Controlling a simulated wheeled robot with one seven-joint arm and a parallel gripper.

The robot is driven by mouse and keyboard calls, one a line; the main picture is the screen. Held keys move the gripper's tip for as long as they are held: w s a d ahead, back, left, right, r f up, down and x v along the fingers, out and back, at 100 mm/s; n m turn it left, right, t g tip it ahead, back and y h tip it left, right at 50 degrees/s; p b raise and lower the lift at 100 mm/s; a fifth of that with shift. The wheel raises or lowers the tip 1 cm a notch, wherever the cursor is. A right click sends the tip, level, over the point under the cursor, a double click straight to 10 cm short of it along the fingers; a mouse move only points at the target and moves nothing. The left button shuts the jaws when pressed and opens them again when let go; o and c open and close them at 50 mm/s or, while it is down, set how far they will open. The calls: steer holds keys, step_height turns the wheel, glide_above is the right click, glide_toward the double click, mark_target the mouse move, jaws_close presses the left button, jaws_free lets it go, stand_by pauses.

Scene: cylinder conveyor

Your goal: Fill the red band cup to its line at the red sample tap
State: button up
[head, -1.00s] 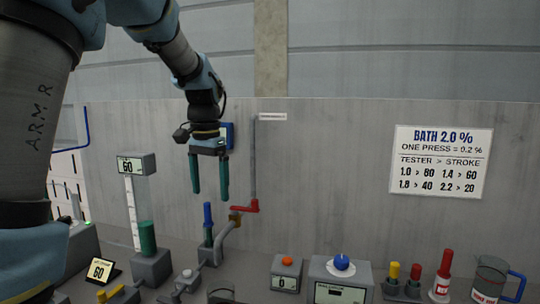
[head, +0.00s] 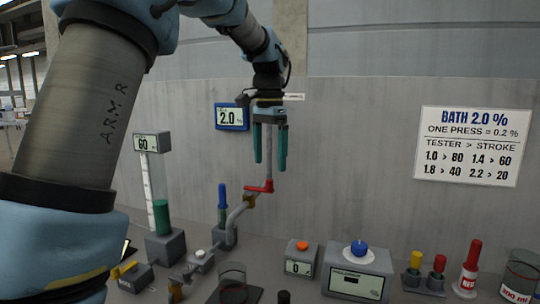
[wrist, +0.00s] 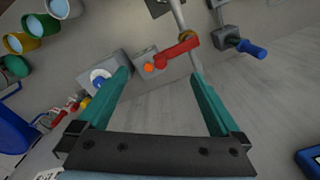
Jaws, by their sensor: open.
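The red sample tap handle (head: 260,187) sits on a grey pipe against the back wall, above a brass fitting (head: 249,200). In the wrist view the red handle (wrist: 178,50) lies beyond and between my fingertips. My gripper (head: 270,164) is open and empty, fingers pointing down, just above the handle in the head view. The grey pipe shows between the fingers; contact is not visible. A clear cup with a reddish band (head: 233,270) stands on a dark pad at the bottom, below the pipe. Its line and contents cannot be made out clearly.
A blue-handled valve (head: 222,197) stands left of the tap. A green column gauge (head: 161,217) reads 60. Right are an orange button box (head: 301,260), a blue-knob box (head: 358,272), yellow and red plungers, a red bottle (head: 468,266) and a measuring jug (head: 520,275).

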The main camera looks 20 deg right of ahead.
mark_target(269, 180)
steer(key=shift+f+b, duration=1.55)
steer(key=shift+f, duration=1.65)
steer(key=c, duration=1.5)
jaws_close()
steer(key=shift+w+a, duration=0.1)
